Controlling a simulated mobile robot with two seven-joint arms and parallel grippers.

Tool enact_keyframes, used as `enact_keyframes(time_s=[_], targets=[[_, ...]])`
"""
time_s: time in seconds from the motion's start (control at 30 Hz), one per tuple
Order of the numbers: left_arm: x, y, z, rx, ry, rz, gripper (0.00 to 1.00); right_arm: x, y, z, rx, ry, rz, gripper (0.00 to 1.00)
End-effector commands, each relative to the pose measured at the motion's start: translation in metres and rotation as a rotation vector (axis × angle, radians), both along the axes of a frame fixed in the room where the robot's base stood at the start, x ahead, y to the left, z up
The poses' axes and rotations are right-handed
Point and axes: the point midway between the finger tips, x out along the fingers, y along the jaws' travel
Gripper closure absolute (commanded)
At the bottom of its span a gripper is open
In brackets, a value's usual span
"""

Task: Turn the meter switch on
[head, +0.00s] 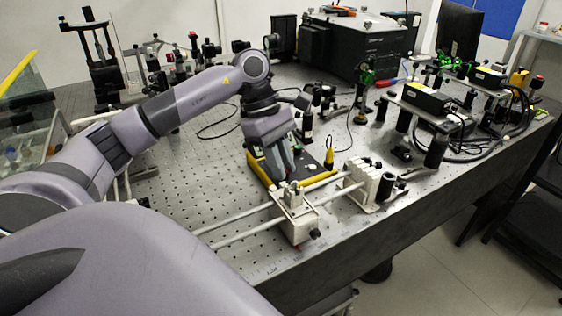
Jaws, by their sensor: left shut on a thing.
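The meter (257,168), dark with yellow edges, lies on the perforated bench top near the middle of the head view. My left gripper (284,177) reaches down over it from above. Its fingers are shut at the meter's face and cover the spot where they grip. The meter switch is hidden behind the fingers, so I cannot see which way it is set. My right gripper is not in the view.
A rail with a pale metal carriage (295,214) stands just in front of the meter. Optics and cables crowd the back; the bench (190,185) is clear at left.

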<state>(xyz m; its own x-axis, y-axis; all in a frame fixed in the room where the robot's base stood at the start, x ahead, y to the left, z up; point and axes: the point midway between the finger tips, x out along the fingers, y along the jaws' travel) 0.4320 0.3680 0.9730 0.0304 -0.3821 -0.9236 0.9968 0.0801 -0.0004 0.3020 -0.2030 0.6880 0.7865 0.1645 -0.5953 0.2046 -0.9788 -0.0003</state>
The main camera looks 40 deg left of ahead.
Motion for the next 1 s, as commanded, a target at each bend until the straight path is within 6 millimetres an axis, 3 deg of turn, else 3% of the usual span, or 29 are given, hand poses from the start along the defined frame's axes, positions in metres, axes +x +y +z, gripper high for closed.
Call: enact_keyframes(time_s=[0.57, 0.6, 0.63, 1.0], targets=[[0.0003, -0.0002, 0.0004, 0.000, -0.001, -0.030, 1.00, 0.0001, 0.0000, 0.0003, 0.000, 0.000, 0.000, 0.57], [0.0003, -0.0002, 0.0004, 0.000, -0.001, -0.030, 0.68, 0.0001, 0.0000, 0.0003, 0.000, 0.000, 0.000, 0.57], [0.0003, -0.0002, 0.0004, 0.000, -0.001, -0.030, 0.58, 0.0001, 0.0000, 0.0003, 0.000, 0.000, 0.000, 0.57], [0.0005, 0.0017, 0.0039, 0.000, -0.002, -0.027, 0.55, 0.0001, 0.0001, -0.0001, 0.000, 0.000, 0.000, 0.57]])
